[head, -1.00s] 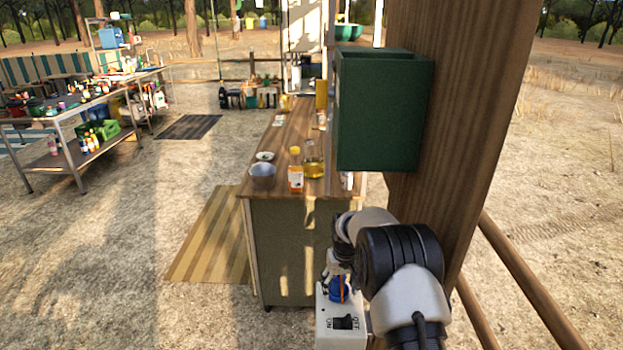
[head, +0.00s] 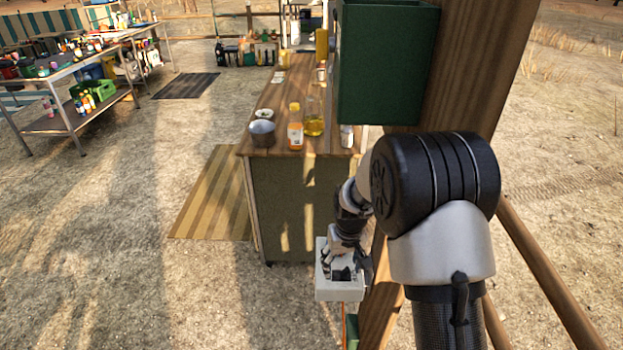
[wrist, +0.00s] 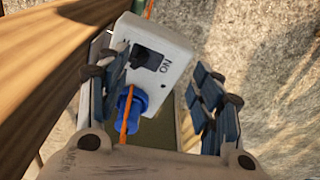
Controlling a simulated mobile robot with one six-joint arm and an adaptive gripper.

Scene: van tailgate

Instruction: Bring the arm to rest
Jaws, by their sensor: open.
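My gripper (wrist: 160,85) is open, its two dark-fingered jaws spread apart in the wrist view. A blue plug (wrist: 133,104) with an orange cord (wrist: 127,118) shows between the jaws, closer to the left one, at the near edge of a white switch box (wrist: 172,48). Whether a finger touches the plug or the box, I cannot tell. The box has a black rocker switch (wrist: 147,58) marked ON; its position is unclear. In the head view my gripper (head: 345,252) is at the white box (head: 338,290) and hides the plug.
A wooden post (head: 480,70) with a green bin (head: 388,65) stands right beside my arm. Behind the box is a counter (head: 300,195) holding an orange-labelled bottle (head: 295,128), an oil bottle (head: 314,120) and a grey bowl (head: 262,133).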

